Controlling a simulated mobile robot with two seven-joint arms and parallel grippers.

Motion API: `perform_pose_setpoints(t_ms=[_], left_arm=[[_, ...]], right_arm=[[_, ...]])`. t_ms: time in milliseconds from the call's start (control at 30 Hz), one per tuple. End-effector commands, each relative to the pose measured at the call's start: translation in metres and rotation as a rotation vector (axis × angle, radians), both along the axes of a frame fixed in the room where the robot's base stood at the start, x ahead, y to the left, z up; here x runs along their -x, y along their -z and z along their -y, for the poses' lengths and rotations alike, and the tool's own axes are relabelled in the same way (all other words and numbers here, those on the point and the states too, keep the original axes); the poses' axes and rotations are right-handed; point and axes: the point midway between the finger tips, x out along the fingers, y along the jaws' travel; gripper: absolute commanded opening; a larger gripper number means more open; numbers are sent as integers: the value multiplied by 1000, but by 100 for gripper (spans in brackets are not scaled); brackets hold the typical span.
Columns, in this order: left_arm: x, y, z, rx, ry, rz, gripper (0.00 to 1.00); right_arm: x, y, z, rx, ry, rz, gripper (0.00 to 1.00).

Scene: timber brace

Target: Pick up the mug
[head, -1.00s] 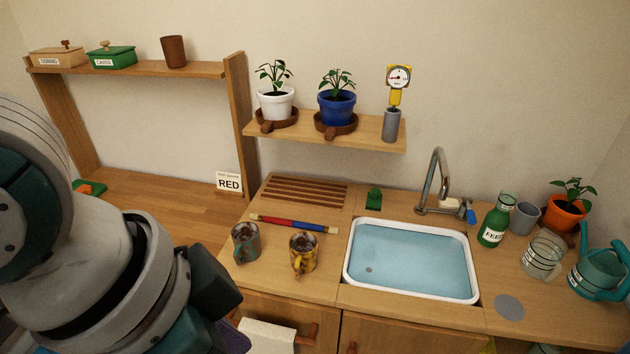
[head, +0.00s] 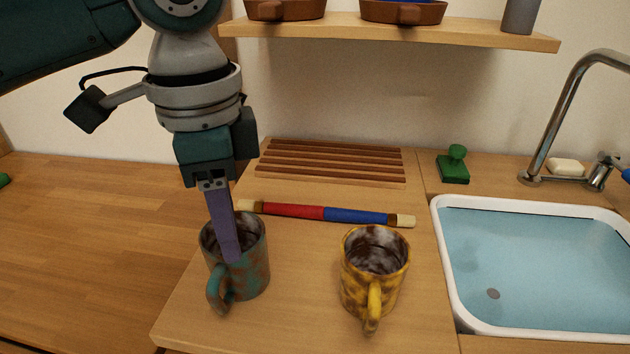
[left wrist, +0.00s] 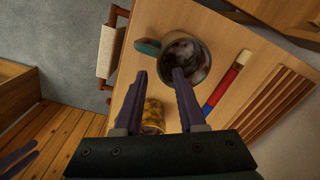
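A teal and rust mug (head: 252,270) stands upright on the counter, its handle toward me. It also shows in the left wrist view (left wrist: 203,64). A yellow and brown mug (head: 385,290) stands to its right, and its side shows in the left wrist view (left wrist: 153,116). My left gripper (left wrist: 159,74) is open at the teal mug, pointing down. In the left wrist view one finger overlaps the mug's mouth and the other lies outside. I cannot tell whether either touches it. Purple strips at that view's lower left may be my right gripper; its state is unclear.
A red and blue rod (head: 325,213) lies behind the mugs, before a slatted wooden rack (head: 330,160). A green stamp-like object (head: 453,168) stands by the water-filled sink (head: 447,262) and faucet (head: 560,110). A shelf (head: 400,32) hangs above. A towel (left wrist: 107,50) hangs at the counter front.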

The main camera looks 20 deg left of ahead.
Motion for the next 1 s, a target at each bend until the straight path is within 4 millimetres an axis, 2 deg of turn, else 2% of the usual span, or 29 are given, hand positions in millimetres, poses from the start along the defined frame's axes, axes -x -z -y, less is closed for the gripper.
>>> perform_pose_setpoints(t_ms=[200, 367, 633, 733, 967, 1000], left_arm=[[0, 34, -1, 0, 0, -4, 40], [-1, 47, -1, -1, -1, -1, 40], [-5, 88, -2, -2, 0, -1, 40], [-5, 95, -3, -2, 1, -1, 40], [-5, 95, -3, -2, 2, 1, 40], [-5, 95, -3, -2, 1, 1, 35]], right_arm=[[1, 11, 1, 4, 0, -2, 50], [2, 14, 3, 10, -3, -3, 50], [2, 29, 3, 11, -4, -3, 50], [1, 30, 3, 10, -4, -3, 50], [1, 29, 3, 9, -3, -3, 50], [1, 29, 3, 8, -3, -3, 50]])
